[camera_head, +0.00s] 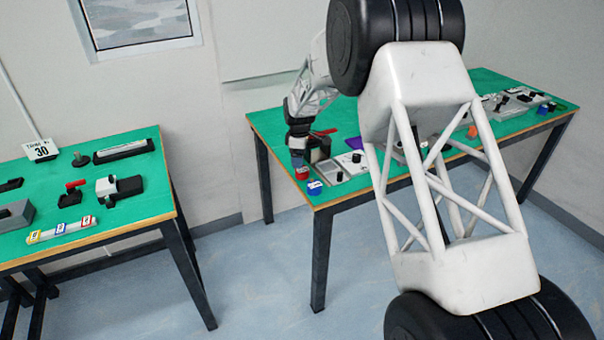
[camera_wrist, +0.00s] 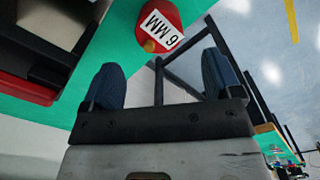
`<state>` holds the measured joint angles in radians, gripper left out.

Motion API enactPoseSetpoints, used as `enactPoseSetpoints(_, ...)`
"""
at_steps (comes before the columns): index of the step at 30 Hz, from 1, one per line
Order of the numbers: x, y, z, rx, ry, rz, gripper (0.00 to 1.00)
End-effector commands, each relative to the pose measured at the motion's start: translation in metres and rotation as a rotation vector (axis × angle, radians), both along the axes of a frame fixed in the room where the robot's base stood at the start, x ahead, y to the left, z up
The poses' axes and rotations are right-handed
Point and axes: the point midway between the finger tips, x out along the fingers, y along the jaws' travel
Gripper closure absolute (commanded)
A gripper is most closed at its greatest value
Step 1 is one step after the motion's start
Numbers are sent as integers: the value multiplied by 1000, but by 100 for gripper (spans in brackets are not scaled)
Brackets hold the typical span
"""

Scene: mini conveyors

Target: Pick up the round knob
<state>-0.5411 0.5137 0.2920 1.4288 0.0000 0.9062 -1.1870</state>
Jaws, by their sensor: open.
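A dark round knob-like piece (camera_head: 81,159) stands on the left table, far from my gripper. A round red piece (camera_head: 302,173) is at the near-left corner of the right table. In the wrist view, a red round piece with a white "6 MM" label (camera_wrist: 152,14) lies beyond my fingertips, roughly between them sideways. My gripper (camera_head: 298,160) is just above that corner, and the wrist view shows its two blue fingers (camera_wrist: 163,70) apart with nothing between them. I cannot tell which round piece is the named knob.
A blue round piece (camera_head: 314,187) sits beside the red one, close to the edge of the right table (camera_head: 335,198). A dark block and red-handled parts stand close behind my gripper. My arm hides much of this table. The left table (camera_head: 140,200) holds several parts.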

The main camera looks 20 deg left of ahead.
Motion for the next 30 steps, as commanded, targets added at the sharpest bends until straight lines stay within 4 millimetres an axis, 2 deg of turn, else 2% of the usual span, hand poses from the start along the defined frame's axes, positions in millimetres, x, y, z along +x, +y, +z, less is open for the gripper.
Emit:
enactPoseSetpoints(5, 0, 0, -12, -1, 1, 0, 16)
enactPoseSetpoints(17, 0, 0, -15, -1, 1, 0, 16)
enactPoseSetpoints(30, 0, -2, -57, 0, 1, 0, 16)
